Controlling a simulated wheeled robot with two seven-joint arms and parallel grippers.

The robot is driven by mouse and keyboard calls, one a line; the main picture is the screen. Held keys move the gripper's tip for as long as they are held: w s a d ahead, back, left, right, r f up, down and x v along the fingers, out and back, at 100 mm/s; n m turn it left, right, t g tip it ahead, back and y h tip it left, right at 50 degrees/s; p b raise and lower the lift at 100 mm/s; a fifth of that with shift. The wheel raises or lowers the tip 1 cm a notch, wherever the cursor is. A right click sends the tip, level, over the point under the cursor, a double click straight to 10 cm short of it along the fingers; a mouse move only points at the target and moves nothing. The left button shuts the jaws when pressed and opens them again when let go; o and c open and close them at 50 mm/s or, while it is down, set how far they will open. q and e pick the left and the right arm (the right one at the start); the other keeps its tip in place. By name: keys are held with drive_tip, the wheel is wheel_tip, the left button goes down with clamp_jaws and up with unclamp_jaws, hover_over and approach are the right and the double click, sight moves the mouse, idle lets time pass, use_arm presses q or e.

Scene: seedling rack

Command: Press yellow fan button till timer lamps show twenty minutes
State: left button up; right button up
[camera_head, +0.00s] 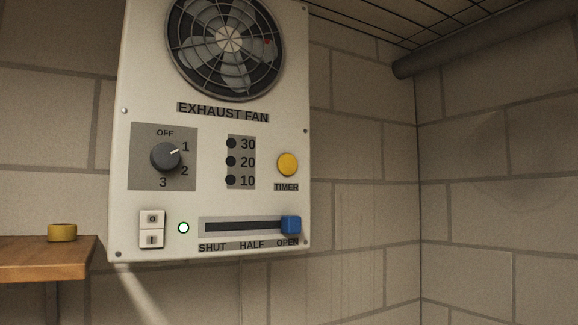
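The yellow timer button (287,164) is on the right side of the white exhaust fan panel (212,215), above the label TIMER. Left of it is a column of round timer lamps: the 30 lamp (231,143), the 20 lamp (231,161) and the 10 lamp (231,180). All three lamps look dark. Neither of my grippers is in view, and nothing touches the button.
The panel also has a rotary knob (165,156) pointing near 1, a rocker switch (151,229), a lit lamp (183,228) and a blue slider (291,225) at OPEN. Space right of the panel is clear.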

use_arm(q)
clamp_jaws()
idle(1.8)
